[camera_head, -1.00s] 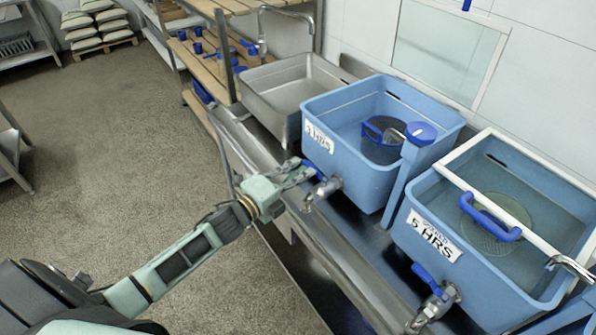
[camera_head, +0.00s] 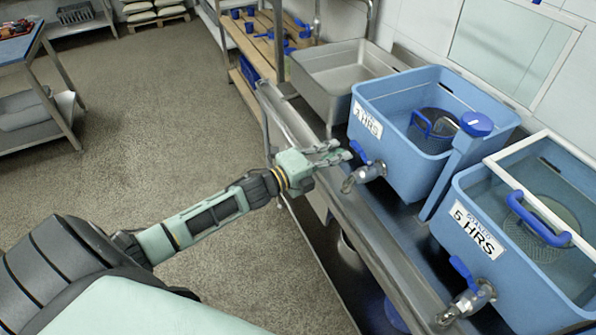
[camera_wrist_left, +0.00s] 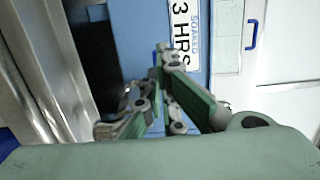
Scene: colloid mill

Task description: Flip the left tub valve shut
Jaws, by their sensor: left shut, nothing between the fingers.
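The left tub (camera_head: 405,165) is blue, with a "3 HRS" label, and stands on the metal bench. Its valve has a metal spout (camera_head: 362,178) and a blue lever (camera_head: 358,151) that slants up and left from the body. My left gripper (camera_head: 340,153) is shut and empty, its fingertips right beside the lever; I cannot tell whether they touch. In the left wrist view the closed fingers (camera_wrist_left: 165,72) point at the tub front, below the label (camera_wrist_left: 184,32). The lever is not clearly visible there. My right gripper is not in view.
The right tub (camera_head: 510,285), labelled "5 HRS", has its own blue-levered valve (camera_head: 468,292) near the front. A steel sink (camera_head: 335,75) stands beyond the left tub. A blue paddle-like piece (camera_head: 462,160) stands between the tubs. The floor (camera_head: 130,140) to the left is open.

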